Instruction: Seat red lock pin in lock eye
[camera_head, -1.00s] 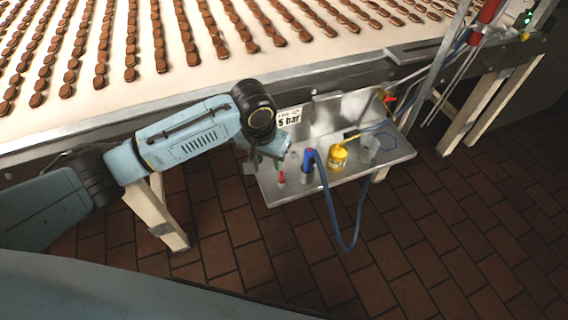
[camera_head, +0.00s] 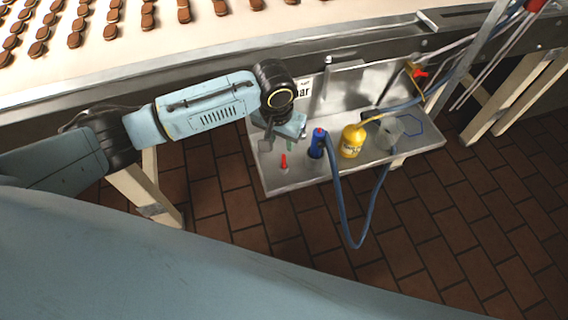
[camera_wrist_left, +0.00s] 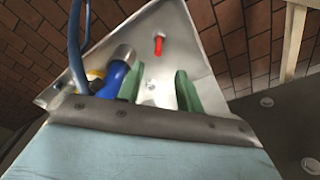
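The red lock pin (camera_head: 283,161) stands on the left part of a metal tray, and it also shows in the left wrist view (camera_wrist_left: 158,46). My left gripper (camera_wrist_left: 158,88) has two green fingers spread apart with nothing between them. In the left wrist view the pin lies beyond the fingertips, apart from them. In the head view the gripper (camera_head: 281,138) is largely hidden under my wrist, just above and behind the pin. I cannot make out the lock eye for sure; a red-handled fitting (camera_head: 419,73) is at the tray's back right.
The metal tray (camera_head: 292,183) also holds a blue cylinder (camera_head: 317,143) with a hose, a yellow container (camera_head: 352,141) and a clear cup (camera_head: 388,132). A conveyor with biscuits (camera_head: 150,22) runs behind. The blue hose (camera_head: 345,222) loops over the tray's front edge.

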